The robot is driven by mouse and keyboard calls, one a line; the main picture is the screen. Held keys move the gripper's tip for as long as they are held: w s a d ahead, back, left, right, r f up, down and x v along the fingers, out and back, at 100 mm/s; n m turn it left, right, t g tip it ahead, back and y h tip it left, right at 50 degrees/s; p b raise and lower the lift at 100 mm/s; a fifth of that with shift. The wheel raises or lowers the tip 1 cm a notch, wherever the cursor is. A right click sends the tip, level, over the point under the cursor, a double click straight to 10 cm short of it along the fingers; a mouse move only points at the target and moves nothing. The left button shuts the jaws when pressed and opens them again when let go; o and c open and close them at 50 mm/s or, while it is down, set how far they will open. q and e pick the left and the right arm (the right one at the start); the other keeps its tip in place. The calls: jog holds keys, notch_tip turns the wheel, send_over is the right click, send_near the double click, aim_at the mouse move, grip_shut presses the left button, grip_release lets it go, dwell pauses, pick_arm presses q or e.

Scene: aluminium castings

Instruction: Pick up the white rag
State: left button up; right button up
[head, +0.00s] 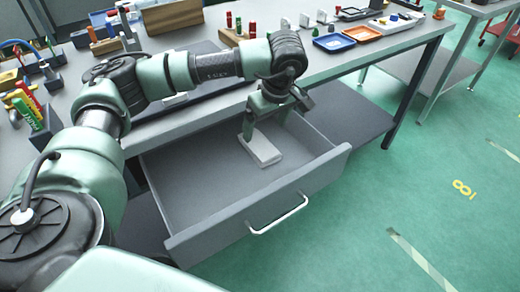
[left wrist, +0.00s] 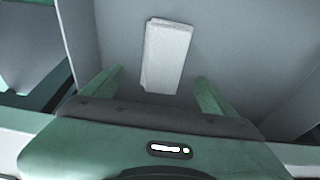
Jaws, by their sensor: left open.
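The white rag (head: 262,150) is a folded flat rectangle lying on the floor of the open grey drawer (head: 205,185), toward its back right. My left gripper (head: 267,125) reaches down into the drawer just above the rag. In the left wrist view the rag (left wrist: 166,55) lies ahead, between the lines of the two open fingers (left wrist: 155,85). The fingers stand apart with nothing between them, and a gap to the rag seems to be left. My right gripper is in neither view.
The drawer's front panel with its handle (head: 280,215) and its side walls surround the rag. The workbench (head: 350,58) above carries trays (head: 333,42), small parts and tools. The rest of the drawer floor is bare. Green floor lies to the right.

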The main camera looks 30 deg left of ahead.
aim_at(259, 144)
pick_arm(q)
jog(key=shift+x, duration=0.75)
jog(key=x, duration=0.4)
jog(key=shift+s+a+f, duration=0.2)
jog(key=shift+s+f, duration=0.15)
jog(key=shift+f, duration=0.05)
jog(key=shift+w+a+f, duration=0.1)
jog(key=shift+a+f, duration=0.05)
jog(key=shift+f, duration=0.3)
jog(key=c, duration=1.4)
jog(key=shift+c, duration=0.2)
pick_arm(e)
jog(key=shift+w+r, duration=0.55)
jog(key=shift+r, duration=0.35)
pick_arm(q)
jog(key=shift+r, duration=0.1)
